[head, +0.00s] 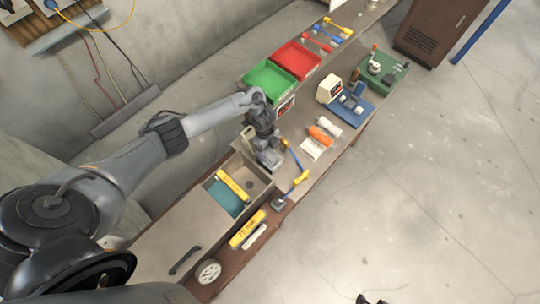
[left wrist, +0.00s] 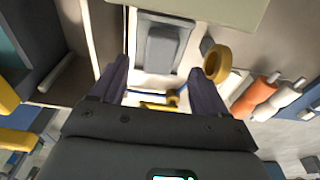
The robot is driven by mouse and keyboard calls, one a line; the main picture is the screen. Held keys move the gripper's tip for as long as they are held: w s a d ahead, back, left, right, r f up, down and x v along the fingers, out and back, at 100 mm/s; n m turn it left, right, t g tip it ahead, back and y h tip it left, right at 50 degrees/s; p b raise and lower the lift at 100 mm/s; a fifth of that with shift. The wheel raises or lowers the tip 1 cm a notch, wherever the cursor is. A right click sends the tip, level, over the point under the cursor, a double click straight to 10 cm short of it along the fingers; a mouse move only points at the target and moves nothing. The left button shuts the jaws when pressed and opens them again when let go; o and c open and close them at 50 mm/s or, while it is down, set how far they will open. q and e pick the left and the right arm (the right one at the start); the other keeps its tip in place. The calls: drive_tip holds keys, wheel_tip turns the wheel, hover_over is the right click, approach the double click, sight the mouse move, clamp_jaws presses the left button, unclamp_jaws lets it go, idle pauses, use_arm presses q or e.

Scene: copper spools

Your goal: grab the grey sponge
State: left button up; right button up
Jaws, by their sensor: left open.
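A grey block that looks like the grey sponge (left wrist: 163,48) lies in a pale, shallow holder (left wrist: 184,28) in the left wrist view.
Yellow-and-blue tools (head: 291,187), orange and white rolls (head: 320,135), a green bin (head: 268,82) and a red bin (head: 297,60) are on the bench. A yellow ring (left wrist: 217,63) stands right of the block.

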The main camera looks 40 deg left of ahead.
sight(270, 155)
use_arm(q)
drive_tip(key=shift+d+f+b, duration=0.15)
drive_tip(key=shift+f+b, duration=1.05)
drive_tip(key=shift+f, duration=0.15)
drive_tip(key=shift+d+f+b, duration=0.15)
drive_tip(key=shift+f+b, duration=1)
drive_tip(key=shift+f, duration=0.15)
drive_tip(key=c, duration=1)
drive_tip(key=shift+r, duration=0.2)
drive_tip(key=shift+c, duration=0.2)
